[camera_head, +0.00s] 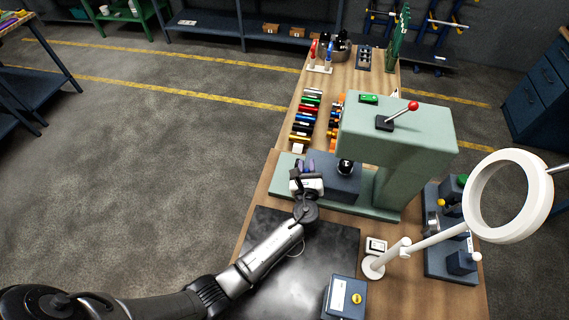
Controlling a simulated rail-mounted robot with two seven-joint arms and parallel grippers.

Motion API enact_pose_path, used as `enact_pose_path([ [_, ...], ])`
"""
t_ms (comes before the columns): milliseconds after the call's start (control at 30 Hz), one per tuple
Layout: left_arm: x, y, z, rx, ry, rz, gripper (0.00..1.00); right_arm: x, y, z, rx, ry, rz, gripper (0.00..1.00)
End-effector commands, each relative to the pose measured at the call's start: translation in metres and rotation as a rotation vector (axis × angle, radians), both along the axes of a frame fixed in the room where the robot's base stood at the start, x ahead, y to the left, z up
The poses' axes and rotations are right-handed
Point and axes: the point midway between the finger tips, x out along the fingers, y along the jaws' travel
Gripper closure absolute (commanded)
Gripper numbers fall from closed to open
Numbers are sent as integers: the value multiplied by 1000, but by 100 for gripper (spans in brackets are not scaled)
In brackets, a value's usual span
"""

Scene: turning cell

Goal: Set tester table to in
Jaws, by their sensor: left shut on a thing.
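The tester (433,131) is a pale green C-shaped machine on the bench, with a red-knobbed lever on top. Its table (341,180) looks like the dark blue block on the green base under the head. My left gripper (307,170) is at the left side of this block, with its fingers close together at the block's edge. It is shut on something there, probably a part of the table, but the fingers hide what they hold. My right gripper is not in view.
A white ring lamp (508,196) on an arm stands right of the tester. A black mat (295,275) and a blue box (344,299) lie in front. Several coloured pieces (303,122) lie behind. Open floor is to the left.

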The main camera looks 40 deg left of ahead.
Motion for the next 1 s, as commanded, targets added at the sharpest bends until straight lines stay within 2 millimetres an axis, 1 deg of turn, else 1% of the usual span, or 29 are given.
enact_pose_path([
  [33,3,-8,-3,0,2,1,100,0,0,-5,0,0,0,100],
  [100,6,-15,-3,-1,3,0,100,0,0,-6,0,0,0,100],
  [167,7,-19,-2,0,4,0,100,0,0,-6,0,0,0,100],
  [500,7,-22,-2,1,5,-3,100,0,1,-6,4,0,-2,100],
  [533,7,-22,-2,1,4,-4,74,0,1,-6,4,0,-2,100],
  [700,7,-21,-1,0,3,-3,58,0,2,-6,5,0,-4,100],
  [767,7,-21,-1,1,3,-1,52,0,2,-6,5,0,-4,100],
  [1000,7,-21,-1,1,2,1,52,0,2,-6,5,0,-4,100],
])
